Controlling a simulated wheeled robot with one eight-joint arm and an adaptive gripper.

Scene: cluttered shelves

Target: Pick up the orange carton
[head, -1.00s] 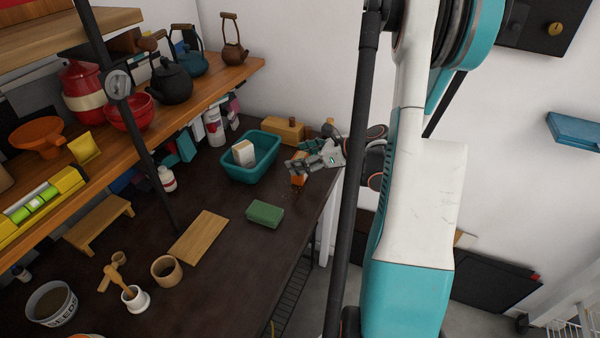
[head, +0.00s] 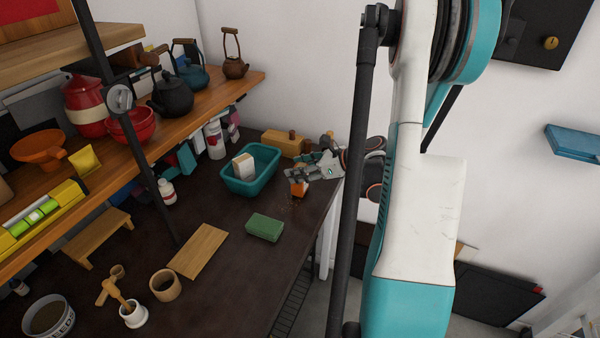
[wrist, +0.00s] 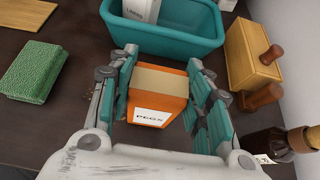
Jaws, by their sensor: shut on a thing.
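The orange carton (wrist: 158,95) has a tan top and a white label reading "PEGS". It sits between the two fingers of my gripper (wrist: 160,98) in the wrist view, and the fingers are closed on its sides. In the head view the carton (head: 299,188) shows as a small orange block under my gripper (head: 301,175), partly hidden by the fingers. It is near the right edge of the dark table. I cannot tell whether its base is clear of the table.
A teal tub (head: 244,185) with a white carton stands just behind. A green sponge-like block (head: 265,227) lies in front. A wooden box (head: 284,143) and, in the wrist view, a dark bottle (wrist: 268,146) are close on the right. The shelf (head: 210,94) is at left.

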